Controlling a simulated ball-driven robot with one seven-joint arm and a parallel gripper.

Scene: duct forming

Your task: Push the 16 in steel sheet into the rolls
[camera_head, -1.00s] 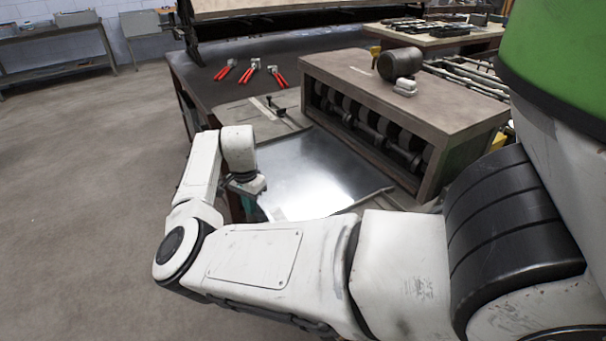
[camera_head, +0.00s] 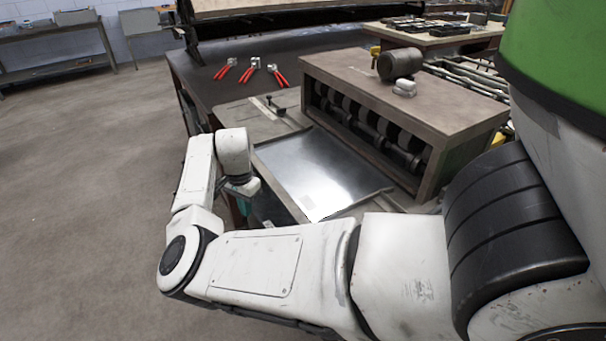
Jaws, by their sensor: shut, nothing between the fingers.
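The steel sheet (camera_head: 318,172) is a flat, shiny grey square lying on the feed table. Its right edge lies along the front of the roll machine (camera_head: 455,105). The rolls (camera_head: 375,132) show as a dark row inside the machine's open front. I cannot tell whether the sheet's edge is between them. My gripper (camera_head: 243,188) is at the end of my bent arm, just left of the sheet's left edge. It looks shut and empty, but its fingertips are small and partly hidden, and contact with the sheet is unclear.
Several red-handled snips (camera_head: 252,70) lie on the dark bench behind. A dark cylindrical mallet head (camera_head: 399,63) rests on top of the roll machine. A small dark clamp-like part (camera_head: 275,106) is on the table beyond the sheet. The floor (camera_head: 90,190) at left is clear.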

